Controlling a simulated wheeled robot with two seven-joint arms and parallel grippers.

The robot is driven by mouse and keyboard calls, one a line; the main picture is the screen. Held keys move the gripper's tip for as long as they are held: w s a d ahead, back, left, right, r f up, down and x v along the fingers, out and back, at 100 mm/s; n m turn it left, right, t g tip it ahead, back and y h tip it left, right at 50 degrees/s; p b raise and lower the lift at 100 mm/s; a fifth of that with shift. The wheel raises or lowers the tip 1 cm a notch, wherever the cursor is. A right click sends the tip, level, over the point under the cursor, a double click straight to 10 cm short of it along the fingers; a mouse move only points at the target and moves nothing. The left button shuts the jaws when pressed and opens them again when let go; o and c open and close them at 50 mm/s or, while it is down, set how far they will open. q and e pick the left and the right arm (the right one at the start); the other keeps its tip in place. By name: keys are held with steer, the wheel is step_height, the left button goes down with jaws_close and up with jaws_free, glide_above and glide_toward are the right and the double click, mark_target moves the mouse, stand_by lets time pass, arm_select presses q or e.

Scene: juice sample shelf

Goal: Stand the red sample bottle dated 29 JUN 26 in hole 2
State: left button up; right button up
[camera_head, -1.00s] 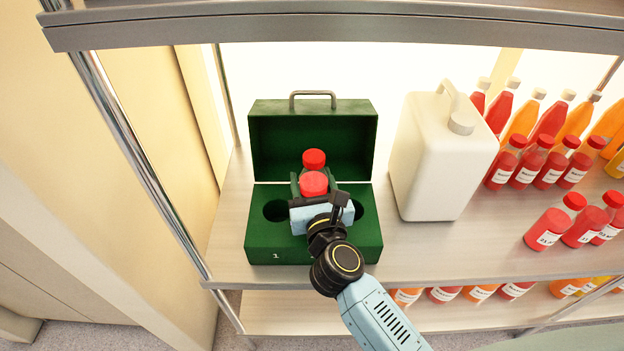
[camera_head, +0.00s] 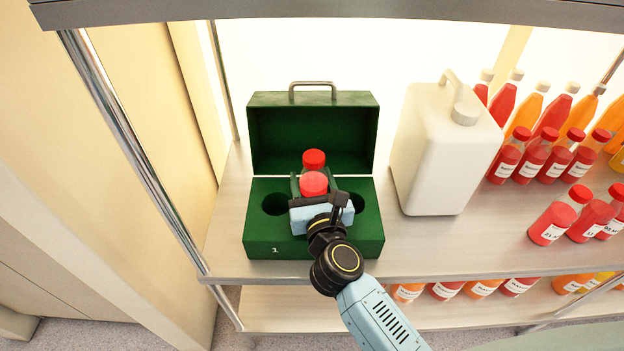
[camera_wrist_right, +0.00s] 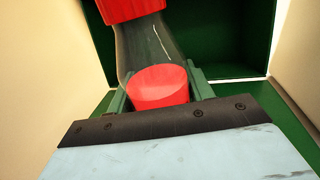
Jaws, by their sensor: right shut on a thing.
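My right gripper (camera_head: 314,190) is over the middle of the open green box (camera_head: 262,240), shut on a red-capped bottle (camera_head: 313,182). A hole (camera_head: 275,204) lies left of the gripper, above the printed 1, and another hole (camera_head: 357,202) lies right. The middle of the box top is covered by the gripper. My left gripper is not in view.
The box lid (camera_head: 270,130) stands open at the back. A white jug (camera_head: 430,160) stands close right of the box. Several red and orange bottles (camera_head: 553,217) fill the shelf's right side. A metal post (camera_head: 130,150) is at the left, and a shelf edge (camera_head: 330,10) runs above.

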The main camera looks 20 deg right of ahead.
mark_target(312, 170)
steer(key=shift+f, duration=0.3)
stand_by(0.5)
steer(key=shift+f, duration=0.2)
steer(key=shift+r+p, duration=2.15)
steer(key=shift+r, duration=0.1)
steer(key=shift+f+b, duration=1.65)
steer(key=shift+f, duration=0.35)
